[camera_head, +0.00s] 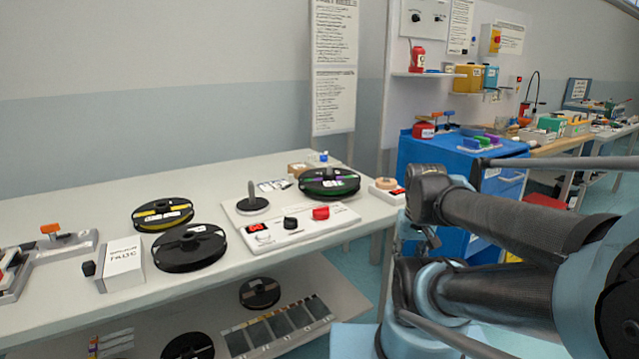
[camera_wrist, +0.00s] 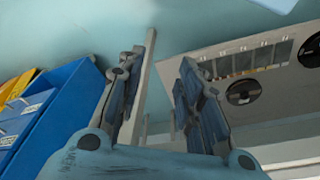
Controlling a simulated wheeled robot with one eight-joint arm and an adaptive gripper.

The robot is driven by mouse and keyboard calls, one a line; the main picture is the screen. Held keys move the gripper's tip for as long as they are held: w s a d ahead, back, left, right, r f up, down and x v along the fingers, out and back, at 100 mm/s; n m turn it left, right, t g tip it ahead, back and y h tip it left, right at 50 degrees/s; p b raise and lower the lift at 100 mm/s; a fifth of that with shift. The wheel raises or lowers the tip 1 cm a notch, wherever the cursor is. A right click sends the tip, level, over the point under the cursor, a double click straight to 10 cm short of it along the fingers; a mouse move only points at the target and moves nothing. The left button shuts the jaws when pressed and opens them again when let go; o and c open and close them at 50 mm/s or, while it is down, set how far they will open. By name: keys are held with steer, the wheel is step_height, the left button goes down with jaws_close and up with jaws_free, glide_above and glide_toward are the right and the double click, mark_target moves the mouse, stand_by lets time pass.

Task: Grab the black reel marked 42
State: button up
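A black reel (camera_head: 189,247) with a white label lies flat on the bench near its front edge. A black reel with a yellow band (camera_head: 163,214) lies just behind it. A reel with green and purple edges (camera_head: 329,182) sits at the right end of the bench. On the lower shelf lie two dark reels, one near the middle (camera_head: 259,293) and one cut by the lower picture edge (camera_head: 188,346). The label numbers are too small to read. My gripper (camera_wrist: 162,62) is open and empty, away from all the reels. The wrist view shows a shelf reel (camera_wrist: 242,92) beyond its fingers.
A control panel (camera_head: 300,228) with a red button and an upright spindle (camera_head: 252,198) stand on the bench (camera_head: 90,205). A white box (camera_head: 123,263) stands left of the black reel. A blue cabinet (camera_head: 452,158) stands behind my arm. Open floor lies between bench and cabinet.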

steer(key=shift+o, duration=1)
steer(key=shift+w, duration=0.1)
steer(key=o, duration=0.5)
steer(key=shift+s+a+r+n, duration=0.1)
steer(key=shift+r+n, duration=0.05)
steer(key=shift+r, duration=0.3)
steer(key=shift+s+a+r+n, duration=0.1)
steer(key=shift+r+n, duration=0.05)
steer(key=shift+r, duration=0.3)
step_height(320, 180, up, 28)
steer(key=n+g, duration=0.2)
steer(key=n, duration=1.8)
glide_above(330, 170)
steer(key=w, duration=0.1)
step_height(330, 170, down, 17)
steer(key=shift+w+a+r, duration=0.1)
steer(key=shift+r, duration=0.1)
